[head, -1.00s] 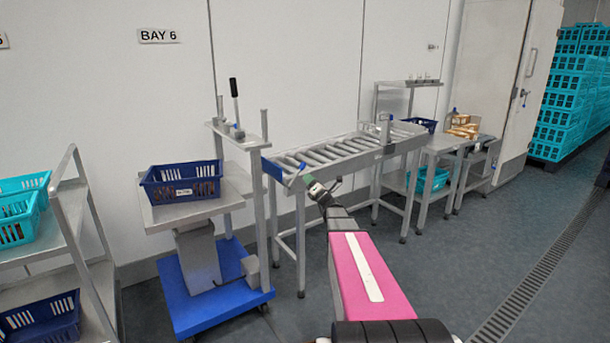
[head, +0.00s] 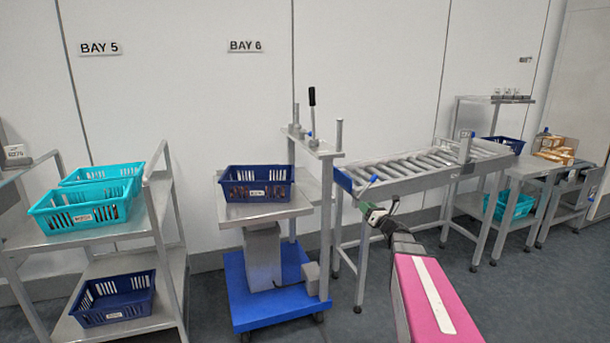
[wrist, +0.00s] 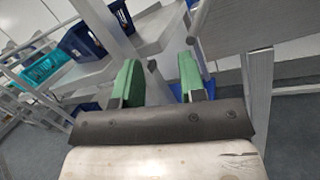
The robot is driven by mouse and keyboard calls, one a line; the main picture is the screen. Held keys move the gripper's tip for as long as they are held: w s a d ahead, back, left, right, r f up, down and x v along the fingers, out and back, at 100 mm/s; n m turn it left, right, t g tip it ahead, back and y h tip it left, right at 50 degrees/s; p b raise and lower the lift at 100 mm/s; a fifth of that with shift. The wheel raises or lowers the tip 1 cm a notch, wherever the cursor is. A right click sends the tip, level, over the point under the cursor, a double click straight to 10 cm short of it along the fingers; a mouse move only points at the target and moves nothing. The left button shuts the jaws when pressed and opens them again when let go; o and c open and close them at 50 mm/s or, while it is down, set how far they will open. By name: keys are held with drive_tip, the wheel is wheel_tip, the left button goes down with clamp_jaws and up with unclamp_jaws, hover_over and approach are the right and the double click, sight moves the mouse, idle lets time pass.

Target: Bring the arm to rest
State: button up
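My arm, with a pink link, reaches out from the lower right in the head view. My gripper (head: 382,207) is at its far end, in front of the left end of the roller conveyor (head: 430,168). In the wrist view its two green fingers (wrist: 160,84) stand apart with nothing between them, so it is open and empty. A steel frame and post show beyond the fingers in the wrist view.
A dark blue crate (head: 230,187) sits on the scale stand with a blue base (head: 270,312). Turquoise crates (head: 60,222) and a dark blue crate (head: 100,313) are on the left rack (head: 158,205). A table with boxes (head: 555,150) stands right. Grey floor is open at lower right.

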drive_tip(key=s+a+f+n+g, duration=1.1)
drive_tip(key=s+a+n, duration=0.25)
drive_tip(key=n, duration=0.45)
drive_tip(key=s+d+f+n+g+h, duration=0.2)
drive_tip(key=s+f+n+g+h, duration=0.1)
drive_tip(key=s+n+h, duration=0.2)
drive_tip(key=s+d+f+n+g+h, duration=0.2)
drive_tip(key=s+f+n+g+h, duration=0.1)
drive_tip(key=s+n, duration=0.7)
drive_tip(key=s+f+h, duration=0.1)
drive_tip(key=h, duration=0.1)
drive_tip(key=shift+f+g+h, duration=0.25)
drive_tip(key=shift+g+h, duration=0.05)
drive_tip(key=shift+d, duration=0.1)
